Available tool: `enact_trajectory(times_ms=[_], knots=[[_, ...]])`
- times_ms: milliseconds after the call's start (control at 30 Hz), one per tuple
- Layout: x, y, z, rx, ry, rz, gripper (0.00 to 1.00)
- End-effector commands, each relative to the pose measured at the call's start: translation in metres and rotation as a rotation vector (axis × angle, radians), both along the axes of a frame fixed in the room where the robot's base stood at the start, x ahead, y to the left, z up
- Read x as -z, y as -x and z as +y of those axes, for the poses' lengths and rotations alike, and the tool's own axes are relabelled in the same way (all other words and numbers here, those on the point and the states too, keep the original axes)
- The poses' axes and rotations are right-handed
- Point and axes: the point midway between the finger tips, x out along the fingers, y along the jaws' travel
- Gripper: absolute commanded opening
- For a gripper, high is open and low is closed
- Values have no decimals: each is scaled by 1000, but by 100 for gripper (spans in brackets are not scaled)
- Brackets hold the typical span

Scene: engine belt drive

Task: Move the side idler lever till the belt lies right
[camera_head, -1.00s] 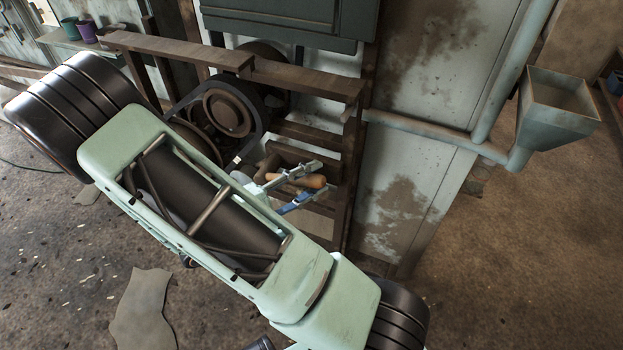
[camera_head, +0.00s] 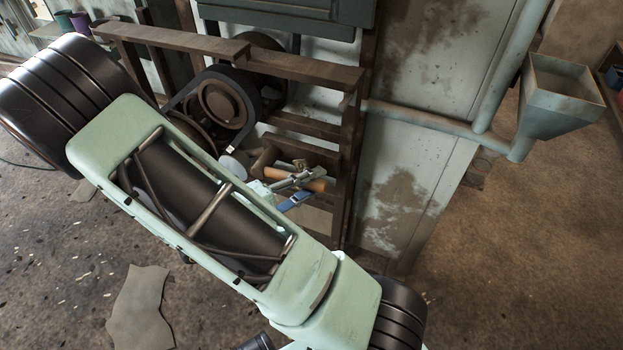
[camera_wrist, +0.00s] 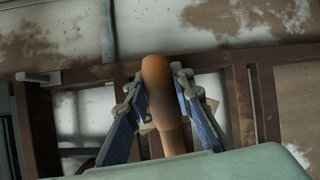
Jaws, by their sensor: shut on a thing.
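The lever's orange handle (camera_head: 317,185) sticks out at the lower part of the brown frame. My gripper (camera_head: 300,186) is shut on this handle. In the wrist view the handle (camera_wrist: 157,75) stands nearly upright between the two fingers of my gripper (camera_wrist: 158,88). A dark belt (camera_head: 182,93) runs around the large brown pulley (camera_head: 220,104) behind my arm. A pale round disc (camera_head: 232,165), perhaps the idler, shows just left of the handle. My arm hides the lower belt run, so I cannot tell how the belt lies there.
Brown frame rails (camera_head: 305,76) cross above the pulley, and a post (camera_head: 349,165) stands just right of the handle. A pale pipe (camera_head: 420,121) leads to a hopper (camera_head: 562,98) at the right.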

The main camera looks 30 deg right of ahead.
Motion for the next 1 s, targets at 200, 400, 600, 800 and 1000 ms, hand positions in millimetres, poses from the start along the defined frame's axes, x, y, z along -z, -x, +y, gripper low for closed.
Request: enact_trajectory(times_ms=[200,400,600,800,1000], knots=[[0,0,1,-1,-2,3,0],[0,0,1,-1,-1,3,40],[0,0,0,0,0,3,40],[-2,1,14,-4,-1,1,40],[-7,7,54,-6,-2,1,40]])
